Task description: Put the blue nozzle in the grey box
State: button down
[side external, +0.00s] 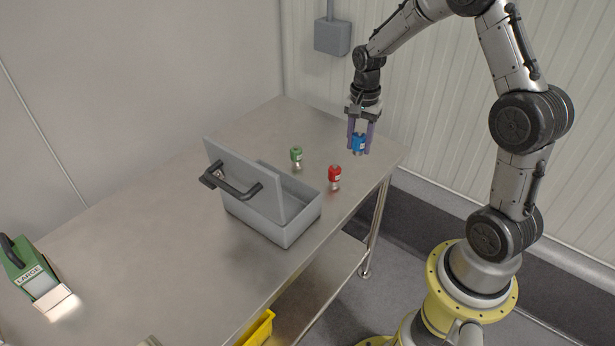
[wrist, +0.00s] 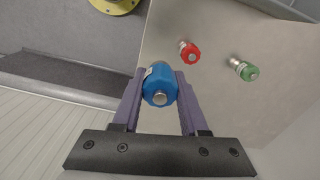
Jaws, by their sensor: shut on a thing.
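The blue nozzle (side external: 358,143) is held between the purple fingers of my gripper (side external: 361,140), raised near the table's far right corner. In the wrist view the blue nozzle (wrist: 159,85) sits between the fingertips of my gripper (wrist: 159,92), its round end facing the camera. The grey box (side external: 292,236) stands on the table to the left and nearer the camera, apart from my gripper. Its lid (side external: 253,183) with a dark handle is tilted up, and the box's opening shows behind it. Part of the inside is hidden by the lid.
A red nozzle (side external: 334,175) and a green nozzle (side external: 296,155) stand on the metal table (side external: 150,215) between my gripper and the grey box. A yellow bin (side external: 257,329) is below the table. The table's middle left is clear.

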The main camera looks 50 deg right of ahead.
jog(key=shift+s+a+f+m, duration=0.2)
jog(key=shift+s+m, duration=0.1)
jog(key=shift+m, duration=0.3)
jog(key=s+a+r+n, duration=0.1)
jog(key=s+a, duration=0.3)
jog(key=a, duration=1.2)
send_over(288, 208)
notch_tip(288, 208, down, 9)
jog(key=shift+s+f, duration=0.1)
jog(key=shift+f, duration=1.75)
jog(key=shift+f, duration=0.2)
jog(key=shift+c, duration=2.2)
grip_release()
jog(key=shift+r, duration=0.15)
